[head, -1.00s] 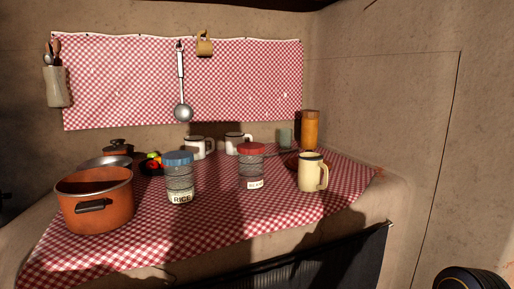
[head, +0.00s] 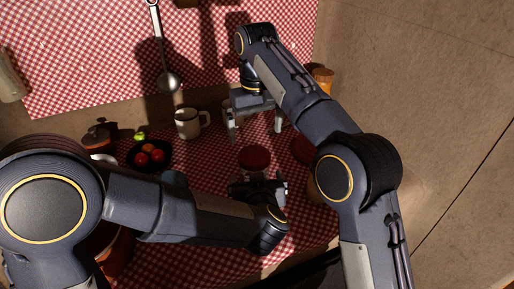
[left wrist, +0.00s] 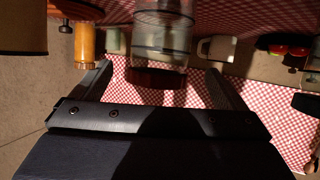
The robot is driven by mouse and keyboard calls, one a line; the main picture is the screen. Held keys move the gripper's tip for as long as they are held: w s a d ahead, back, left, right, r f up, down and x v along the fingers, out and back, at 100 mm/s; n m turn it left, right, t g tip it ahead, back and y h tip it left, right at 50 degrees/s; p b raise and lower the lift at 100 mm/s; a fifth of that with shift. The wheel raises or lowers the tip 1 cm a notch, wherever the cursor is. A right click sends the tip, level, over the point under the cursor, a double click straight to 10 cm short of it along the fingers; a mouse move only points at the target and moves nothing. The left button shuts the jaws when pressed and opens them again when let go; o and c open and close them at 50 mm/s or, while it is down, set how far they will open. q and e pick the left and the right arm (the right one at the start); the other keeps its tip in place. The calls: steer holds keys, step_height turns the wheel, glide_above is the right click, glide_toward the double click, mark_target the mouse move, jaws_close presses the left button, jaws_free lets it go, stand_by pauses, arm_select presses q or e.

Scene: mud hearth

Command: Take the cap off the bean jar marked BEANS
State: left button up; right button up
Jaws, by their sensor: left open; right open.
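The bean jar's red cap (head: 255,158) is on the jar, which stands on the checked cloth. In the left wrist view, which is upside down, the clear jar body (left wrist: 163,40) shows with the red cap (left wrist: 156,78) below it; no label is readable. My left gripper (head: 258,186) is open at the near side of the jar. Its fingers (left wrist: 158,70) lie to either side of the cap in the wrist picture, with gaps showing. My right gripper (head: 254,122) is open and points down behind the jar, its two fingers apart and empty.
A blue-capped jar (head: 174,178) is mostly hidden by my left arm. A white mug (head: 189,123), a dark bowl (head: 136,156) of tomatoes and an orange canister (head: 323,77) stand around. A ladle (head: 167,80) hangs behind. An orange pot (head: 118,252) is partly covered.

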steer(key=shift+w+a+r, duration=0.1)
steer(key=shift+w+a, duration=0.05)
steer(key=shift+a, duration=0.1)
arm_select(q)
steer(key=x, duration=0.8)
steer(key=shift+r, duration=0.1)
